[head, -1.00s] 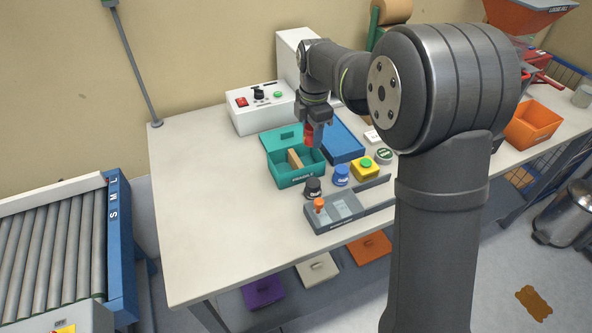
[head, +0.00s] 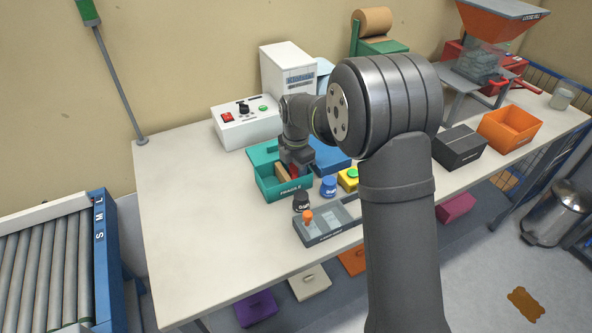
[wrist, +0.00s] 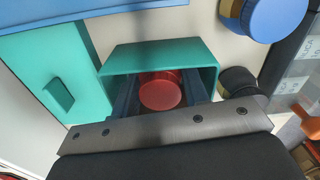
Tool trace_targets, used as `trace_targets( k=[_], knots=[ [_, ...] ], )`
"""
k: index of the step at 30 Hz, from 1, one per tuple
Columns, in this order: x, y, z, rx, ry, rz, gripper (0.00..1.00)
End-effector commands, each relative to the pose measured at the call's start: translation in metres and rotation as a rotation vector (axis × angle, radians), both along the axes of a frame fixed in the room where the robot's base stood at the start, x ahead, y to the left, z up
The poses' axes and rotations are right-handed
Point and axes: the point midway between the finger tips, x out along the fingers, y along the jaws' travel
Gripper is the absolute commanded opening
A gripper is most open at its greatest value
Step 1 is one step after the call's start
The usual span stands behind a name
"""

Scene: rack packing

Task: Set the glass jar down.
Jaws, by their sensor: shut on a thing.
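My gripper (head: 297,165) is low inside the right part of the teal box marked FRAGILE (head: 290,190). In the wrist view, its two dark fingers (wrist: 160,98) are shut on a jar with a round red lid (wrist: 160,94). Below the lid the jar is hidden, so its glass and whether it touches the box floor cannot be told. In the head view a bit of red shows beside the fingers. A tan divider (head: 282,173) stands in the box, left of the gripper.
A grey rack (head: 315,232) lies in front. The table's left side is clear.

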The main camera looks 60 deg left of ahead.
Motion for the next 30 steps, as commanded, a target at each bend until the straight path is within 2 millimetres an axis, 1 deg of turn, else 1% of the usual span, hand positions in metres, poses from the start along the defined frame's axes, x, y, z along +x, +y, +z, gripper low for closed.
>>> trace_targets(
  k=[5, 9, 10, 11, 12, 19, 23, 26, 30],
  knots=[
    [0.000, 0.000, 0.001, 0.002, -0.001, 0.000, 0.15],
    [0.000, 0.000, -0.002, 0.001, 0.000, 0.000, 0.15],
    [0.000, 0.000, -0.003, 0.001, 0.000, 0.000, 0.43],
    [0.000, 0.000, -0.003, 0.002, -0.001, 0.000, 0.49],
    [0.000, 0.000, -0.003, 0.002, -0.001, 0.000, 0.50],
    [0.000, 0.000, -0.002, 0.002, -0.001, 0.000, 0.50],
    [0.000, 0.001, 0.005, 0.003, -0.001, 0.000, 0.50],
    [0.000, 0.001, 0.020, 0.005, -0.001, 0.000, 0.50],
    [0.000, 0.001, 0.050, 0.006, -0.001, 0.000, 0.50]
  ],
)
